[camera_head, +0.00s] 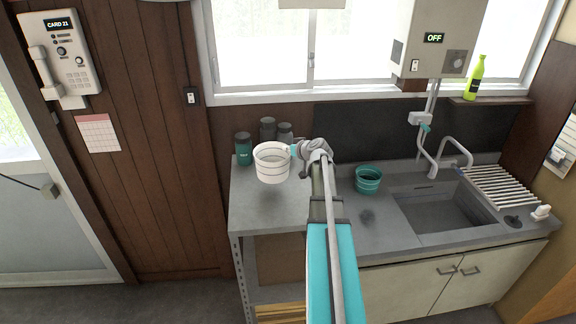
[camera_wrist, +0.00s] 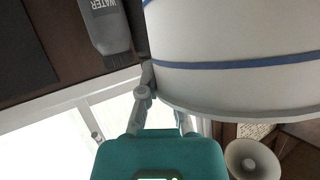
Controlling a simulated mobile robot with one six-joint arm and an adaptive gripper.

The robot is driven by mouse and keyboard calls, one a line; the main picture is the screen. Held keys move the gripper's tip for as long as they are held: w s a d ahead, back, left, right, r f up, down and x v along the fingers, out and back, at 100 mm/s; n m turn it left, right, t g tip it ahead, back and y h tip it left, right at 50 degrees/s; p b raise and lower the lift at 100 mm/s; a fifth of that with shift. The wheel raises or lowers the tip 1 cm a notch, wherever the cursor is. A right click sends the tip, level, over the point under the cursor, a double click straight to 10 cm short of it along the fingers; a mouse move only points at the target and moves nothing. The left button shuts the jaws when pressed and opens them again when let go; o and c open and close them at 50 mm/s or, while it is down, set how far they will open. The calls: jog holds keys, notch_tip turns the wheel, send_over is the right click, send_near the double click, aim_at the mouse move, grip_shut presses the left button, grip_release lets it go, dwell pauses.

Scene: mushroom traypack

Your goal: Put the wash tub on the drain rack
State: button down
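A white tub with thin stripes (camera_head: 271,164) is at the left part of the counter, in front of the canisters. In the wrist view the same white tub (camera_wrist: 235,85) fills the upper right, with a blue band. My gripper (camera_head: 297,150) is at the tub's right side, its fingers (camera_wrist: 163,105) closed at its rim; part of a finger is hidden behind the wall. The tub looks held, seemingly above the counter. A teal tub (camera_head: 368,181) stands on the counter left of the sink. The white slatted drain rack (camera_head: 497,187) lies right of the sink, bare.
Dark canisters (camera_head: 243,148) stand at the back left of the counter (camera_head: 262,213). The sink (camera_head: 440,213) and tap (camera_head: 452,150) lie left of the rack. A white bottle-like item (camera_head: 541,212) stands at the right edge. A green bottle (camera_head: 475,78) stands on a ledge.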

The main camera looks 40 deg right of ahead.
jog(key=shift+w+d+f+b, duration=0.35)
jog(key=shift+f, duration=0.2)
jog(key=shift+w+d+f+b, duration=0.3)
jog(key=shift+f+b, duration=0.05)
jog(key=shift+f, duration=0.2)
jog(key=shift+f, duration=0.1)
jog(key=shift+w+d+f+b, duration=0.15)
jog(key=shift+f+b, duration=0.8)
jog(key=shift+b, duration=0.05)
jog(key=shift+w+d+f+b, duration=0.1)
jog(key=shift+w+f+b, duration=0.05)
jog(key=shift+f+b, duration=0.85)
jog(key=shift+f, duration=0.1)
jog(key=c, duration=0.8)
grip_release()
jog(key=shift+r, duration=0.25)
